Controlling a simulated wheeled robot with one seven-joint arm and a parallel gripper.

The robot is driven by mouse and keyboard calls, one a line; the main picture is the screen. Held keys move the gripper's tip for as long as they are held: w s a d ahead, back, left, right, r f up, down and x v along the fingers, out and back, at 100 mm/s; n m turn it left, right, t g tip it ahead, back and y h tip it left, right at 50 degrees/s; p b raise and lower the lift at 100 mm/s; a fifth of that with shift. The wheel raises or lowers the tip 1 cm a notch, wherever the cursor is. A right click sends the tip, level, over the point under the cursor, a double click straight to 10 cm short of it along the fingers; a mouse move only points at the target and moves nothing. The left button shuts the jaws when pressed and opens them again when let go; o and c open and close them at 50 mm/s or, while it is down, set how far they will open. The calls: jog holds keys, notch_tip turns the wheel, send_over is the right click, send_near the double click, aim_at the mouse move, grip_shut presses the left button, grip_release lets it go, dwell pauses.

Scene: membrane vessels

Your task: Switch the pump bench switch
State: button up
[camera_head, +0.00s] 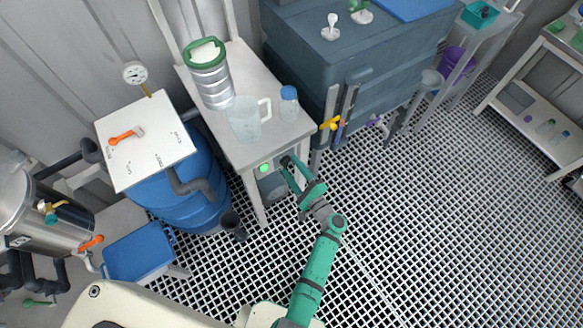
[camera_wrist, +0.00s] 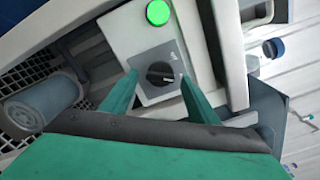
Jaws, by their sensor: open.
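The pump bench switch (camera_wrist: 160,74) is a black rotary knob on a grey square plate. It sits on a pale panel below a lit green round lamp (camera_wrist: 158,13). In the head view the green lamp (camera_head: 264,168) shows on the front of the white bench, and the knob is largely hidden by my gripper (camera_head: 287,164). In the wrist view my gripper (camera_wrist: 158,88) is open, with one green finger on each side of the knob. I cannot tell whether the fingers touch it.
The bench top (camera_head: 262,80) holds a clear jug (camera_head: 244,120), a blue-capped bottle (camera_head: 288,104) and a steel canister (camera_head: 210,80). A blue drum (camera_head: 185,198) stands left of the bench. A grey motor-like cylinder (camera_wrist: 42,103) is under it. The grating floor at right is clear.

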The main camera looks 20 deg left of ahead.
jog(key=v, duration=1)
jog(key=shift+s+f, duration=0.1)
jog(key=shift+s, duration=0.05)
